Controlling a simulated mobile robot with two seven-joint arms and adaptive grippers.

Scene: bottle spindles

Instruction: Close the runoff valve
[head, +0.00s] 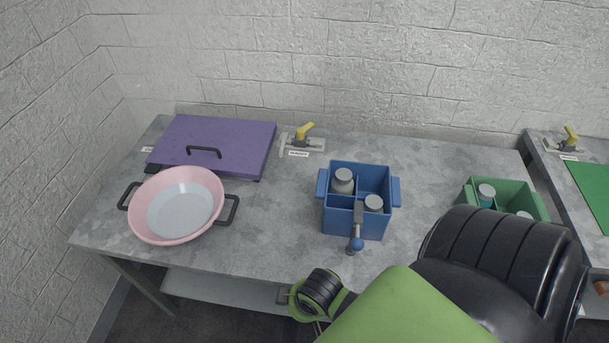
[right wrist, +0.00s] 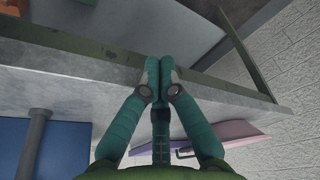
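A small valve (head: 301,139) with a yellow handle sits at the back of the grey table, with a white label below it whose text is too small to read. A second yellow-handled valve (head: 568,141) stands on the right table. I cannot tell which one is the runoff valve. My right gripper (right wrist: 160,66) shows teal fingers pressed together in the right wrist view, with nothing visible between them, near the table's front edge. Its fingers are not clearly seen in the head view, where my arm crosses the lower right. My left gripper is not in view.
A pink bowl (head: 150,226) and purple lid or board (head: 230,135) are at left. A green caddy (head: 480,207) is partly behind my arm.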

